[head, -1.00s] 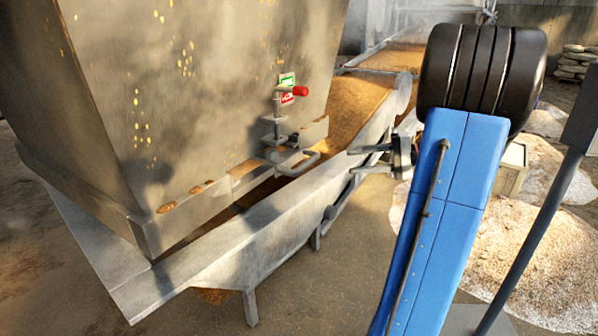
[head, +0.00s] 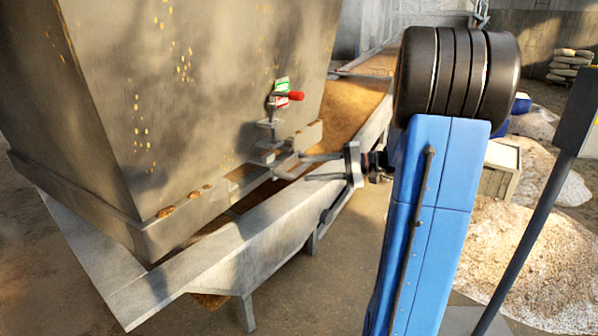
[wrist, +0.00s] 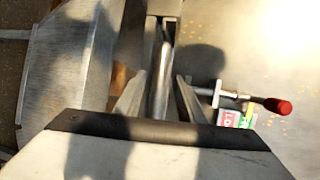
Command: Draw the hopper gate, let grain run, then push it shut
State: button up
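The grey metal hopper (head: 200,90) stands at the left with its gate (head: 307,135) low on its right side. A latch with a red knob (head: 296,96) and a green-and-red tag (head: 282,86) sits above the gate; the knob also shows in the wrist view (wrist: 278,106). My gripper (head: 304,168) is at the gate's handle, its two fingers apart and pointing left. In the wrist view, the grey handle bar (wrist: 160,85) runs between the open fingers (wrist: 159,92), with a gap on either side. The handle is mostly hidden in the head view.
A sloping metal trough (head: 220,250) runs beneath the hopper, with brown grain (head: 350,108) in its far part. My gripper is just above the trough's edge. Pale grain piles (head: 510,250) and a wooden crate (head: 500,170) lie to the right.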

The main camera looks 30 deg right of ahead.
aim_at(303, 170)
jog(key=shift+x, duration=2.2)
jog(key=shift+c, duration=0.4)
grip_shut()
